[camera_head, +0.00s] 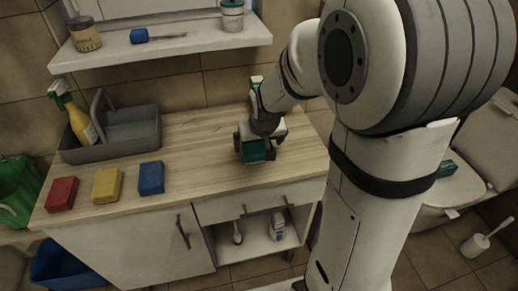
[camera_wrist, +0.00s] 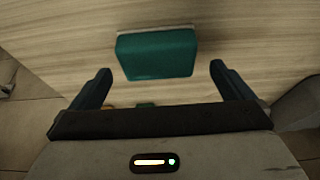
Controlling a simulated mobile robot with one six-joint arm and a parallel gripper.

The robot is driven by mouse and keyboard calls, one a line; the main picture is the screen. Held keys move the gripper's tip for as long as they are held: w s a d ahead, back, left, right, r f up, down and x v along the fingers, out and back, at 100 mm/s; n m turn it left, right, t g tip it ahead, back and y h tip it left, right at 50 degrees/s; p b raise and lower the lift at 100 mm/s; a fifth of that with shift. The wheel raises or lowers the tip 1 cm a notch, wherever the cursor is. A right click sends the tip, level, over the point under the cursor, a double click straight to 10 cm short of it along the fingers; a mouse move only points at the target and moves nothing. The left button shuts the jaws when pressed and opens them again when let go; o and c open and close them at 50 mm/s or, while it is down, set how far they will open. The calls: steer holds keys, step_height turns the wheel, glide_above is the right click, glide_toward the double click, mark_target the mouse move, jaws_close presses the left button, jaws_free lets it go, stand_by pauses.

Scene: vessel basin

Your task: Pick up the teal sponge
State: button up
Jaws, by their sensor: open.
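The teal sponge (camera_wrist: 157,54) lies on the wooden counter, with a pale strip along its far edge. In the wrist view it is ahead of and between the two fingers of my gripper (camera_wrist: 160,70), with a gap of bare counter on each side. The fingers are apart and hold nothing. In the head view my gripper (camera_head: 258,148) points down over the right part of the counter, and the sponge there (camera_head: 254,153) shows partly between and below the fingers. How far the fingers are above the counter is hard to tell.
Red (camera_head: 62,194), yellow (camera_head: 107,185) and blue (camera_head: 151,178) sponges lie along the counter's front left. A grey caddy (camera_head: 133,132) with a spray bottle (camera_head: 78,119) stands behind them. A shelf (camera_head: 165,43) hangs above. The counter between the blue sponge and my gripper is clear.

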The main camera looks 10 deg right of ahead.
mark_target(258, 147)
steer(key=x, duration=0.4)
steer(key=shift+d, duration=0.1)
steer(key=c, duration=1)
steer(key=shift+o, duration=0.2)
